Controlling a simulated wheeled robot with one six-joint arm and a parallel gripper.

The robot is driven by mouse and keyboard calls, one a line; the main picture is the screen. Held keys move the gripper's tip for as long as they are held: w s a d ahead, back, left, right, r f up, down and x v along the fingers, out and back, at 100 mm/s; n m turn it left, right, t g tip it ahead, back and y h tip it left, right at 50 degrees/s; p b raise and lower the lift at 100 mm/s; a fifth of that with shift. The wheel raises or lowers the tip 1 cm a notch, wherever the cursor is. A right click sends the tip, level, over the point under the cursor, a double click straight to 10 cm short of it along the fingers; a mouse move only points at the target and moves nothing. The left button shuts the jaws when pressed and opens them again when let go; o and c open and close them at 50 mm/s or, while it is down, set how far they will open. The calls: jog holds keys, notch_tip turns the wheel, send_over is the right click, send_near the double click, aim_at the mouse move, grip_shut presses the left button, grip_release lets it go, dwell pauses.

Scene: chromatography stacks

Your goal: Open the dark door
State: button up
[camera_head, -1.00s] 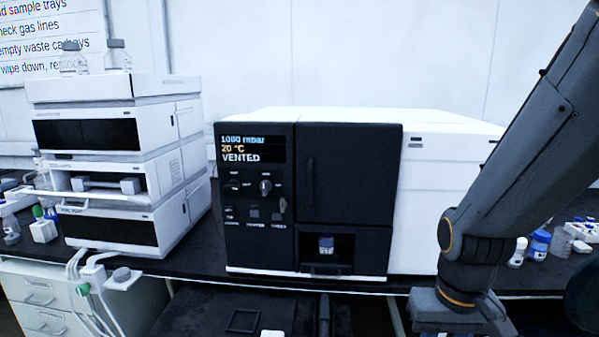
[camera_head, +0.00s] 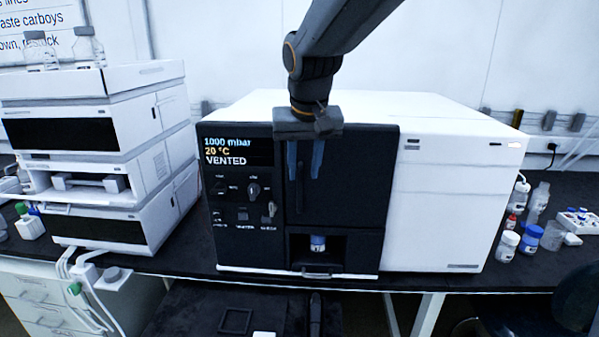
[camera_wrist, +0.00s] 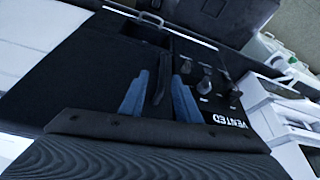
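The dark door (camera_head: 355,180) is a black upright panel on the front of the white instrument, and it looks shut. Its vertical handle (camera_head: 299,185) is near the left edge, partly hidden by my fingers. My gripper (camera_head: 305,165) points down in front of the door's upper left part. In the wrist view the two blue fingers of my gripper (camera_wrist: 160,98) are apart. The dark handle (camera_wrist: 162,80) shows between them there, with a gap on each side. I cannot tell how deep the handle lies between the fingers. The door (camera_wrist: 85,85) fills the wrist view's left middle.
A control panel (camera_head: 238,195) with knobs and a "VENTED" display is left of the door. A small blue-capped vial (camera_head: 318,243) stands in the recess below. A white module stack (camera_head: 110,160) stands at left. Bottles (camera_head: 530,240) are at right.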

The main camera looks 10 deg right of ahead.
aim_at(300, 181)
jog(key=shift+w+a+r, duration=0.25)
jog(key=shift+a+r, duration=0.05)
jog(key=shift+r, duration=0.1)
jog(key=shift+p+x, duration=0.85)
jog(key=shift+x, duration=2.95)
grip_shut()
